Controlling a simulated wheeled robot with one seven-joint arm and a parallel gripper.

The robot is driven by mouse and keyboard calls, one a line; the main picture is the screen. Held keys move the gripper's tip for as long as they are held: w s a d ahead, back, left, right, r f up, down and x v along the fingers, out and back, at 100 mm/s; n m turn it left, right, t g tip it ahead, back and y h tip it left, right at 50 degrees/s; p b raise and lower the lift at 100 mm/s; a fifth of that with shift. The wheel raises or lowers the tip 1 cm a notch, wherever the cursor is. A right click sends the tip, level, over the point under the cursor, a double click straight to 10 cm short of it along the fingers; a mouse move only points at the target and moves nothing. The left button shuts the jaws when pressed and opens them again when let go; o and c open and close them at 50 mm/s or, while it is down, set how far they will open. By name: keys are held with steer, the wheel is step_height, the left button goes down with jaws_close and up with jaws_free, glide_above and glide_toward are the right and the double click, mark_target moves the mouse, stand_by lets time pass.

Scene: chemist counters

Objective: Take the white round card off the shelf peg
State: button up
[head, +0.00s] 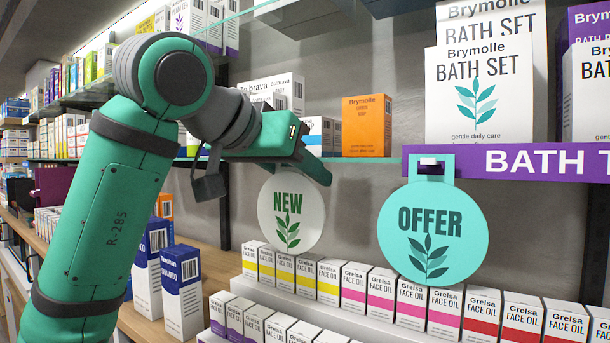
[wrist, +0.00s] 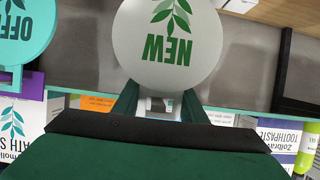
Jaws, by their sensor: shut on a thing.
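The white round card (head: 291,228) with "NEW" and a green leaf hangs upright below the glass shelf edge in the head view. It also shows upside down at the top of the wrist view (wrist: 150,62). My gripper (head: 312,168) is shut on the card's upper part, level with the shelf front. In the wrist view, the two green fingers of my gripper (wrist: 161,106) stand on either side of the card's narrow top part. The card's peg is hidden behind my gripper in the head view, and I cannot tell whether the card is still on it.
A teal round "OFFER" card (head: 433,235) hangs from a white peg (head: 430,162) close to the right. Face oil boxes (head: 329,281) stand in a row just below. An orange box (head: 366,126) and bath set boxes (head: 482,95) stand on the shelf above.

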steer(key=shift+v, duration=1.35)
steer(key=shift+s+a+f, duration=0.1)
steer(key=shift+s+a, duration=0.1)
steer(key=shift+s, duration=0.3)
